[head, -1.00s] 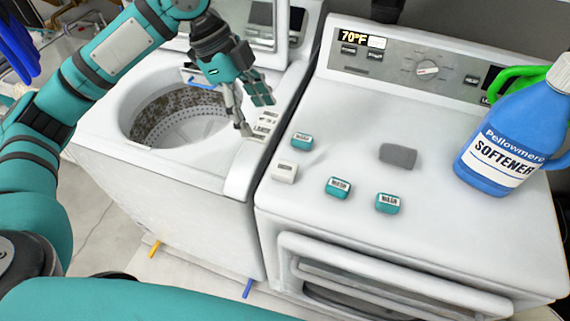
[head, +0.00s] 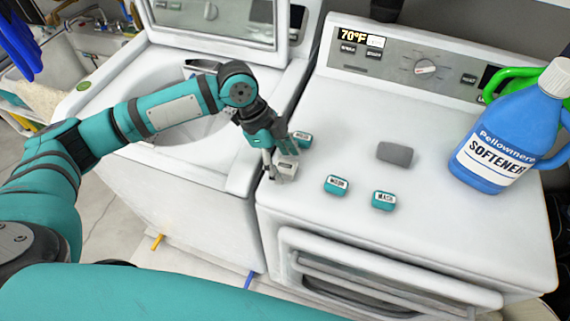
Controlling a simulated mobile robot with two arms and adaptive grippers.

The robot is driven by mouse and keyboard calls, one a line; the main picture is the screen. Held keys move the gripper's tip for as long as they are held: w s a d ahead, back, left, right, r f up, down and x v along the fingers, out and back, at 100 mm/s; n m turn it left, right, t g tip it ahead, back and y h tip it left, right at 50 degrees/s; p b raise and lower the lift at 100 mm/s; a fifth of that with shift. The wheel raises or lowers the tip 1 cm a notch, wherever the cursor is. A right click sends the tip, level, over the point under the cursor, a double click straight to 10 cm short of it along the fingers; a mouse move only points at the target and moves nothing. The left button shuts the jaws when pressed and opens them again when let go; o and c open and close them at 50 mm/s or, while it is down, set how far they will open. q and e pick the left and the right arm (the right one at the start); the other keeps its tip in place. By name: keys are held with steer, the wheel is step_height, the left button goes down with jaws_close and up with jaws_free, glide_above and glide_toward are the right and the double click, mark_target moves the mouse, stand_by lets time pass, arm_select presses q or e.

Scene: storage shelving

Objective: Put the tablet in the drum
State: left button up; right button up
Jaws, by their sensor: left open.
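Several small tablet-like blocks lie on the white dryer top. A white one (head: 288,166) is at the left edge, with a teal one (head: 302,139) just behind it. Two more teal blocks with labels, one at the middle (head: 336,185) and one to its right (head: 384,200), lie nearer the front. My left gripper (head: 281,164) is open, pointing down with its fingers at the white block; I cannot tell whether they touch it. The washer's drum (head: 200,129) is open at the left, largely hidden behind my left arm. My right gripper is not in view.
A blue softener bottle (head: 500,135) stands at the dryer's right. A dark grey block (head: 395,154) lies mid-top. The washer's raised lid (head: 215,22) stands behind the drum.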

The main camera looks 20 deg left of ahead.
arm_select(q)
steer(key=shift+d+f, duration=0.15)
steer(key=shift+f, duration=0.15)
steer(key=c, duration=1.1)
